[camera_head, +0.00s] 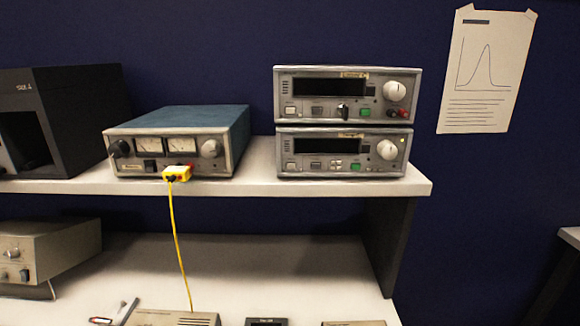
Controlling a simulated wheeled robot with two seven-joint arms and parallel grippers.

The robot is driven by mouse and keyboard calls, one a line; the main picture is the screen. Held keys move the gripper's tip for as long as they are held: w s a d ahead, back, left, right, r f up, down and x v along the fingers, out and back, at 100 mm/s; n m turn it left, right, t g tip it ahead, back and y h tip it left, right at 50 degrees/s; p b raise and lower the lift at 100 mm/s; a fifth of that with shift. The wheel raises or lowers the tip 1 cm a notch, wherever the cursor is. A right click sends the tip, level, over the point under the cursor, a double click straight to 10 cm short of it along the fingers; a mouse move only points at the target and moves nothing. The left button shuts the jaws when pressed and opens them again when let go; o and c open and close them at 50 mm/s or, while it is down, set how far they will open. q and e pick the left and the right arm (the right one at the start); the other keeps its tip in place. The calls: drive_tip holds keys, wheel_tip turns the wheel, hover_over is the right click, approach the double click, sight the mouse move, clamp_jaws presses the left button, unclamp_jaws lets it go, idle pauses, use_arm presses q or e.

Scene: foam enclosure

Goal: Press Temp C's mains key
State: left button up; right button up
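Two grey instruments are stacked at the right of the upper shelf. The upper instrument (348,92) and the lower instrument (343,152) each have a dark display, a large white knob, a green key and small light and dark keys. Each bears a small yellow label, too small to read surely. I cannot tell which device is Temp C. A small black device (267,322), its label unclear, shows at the bottom edge, mostly cut off. Neither of my grippers is in view.
A blue-topped meter unit (180,140) stands left of the stack. A yellow plug (177,174) at its front has a yellow cable (176,235) hanging to the lower shelf. A black box (75,115) stands further left. The upper shelf (420,187) ends right of the stack.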

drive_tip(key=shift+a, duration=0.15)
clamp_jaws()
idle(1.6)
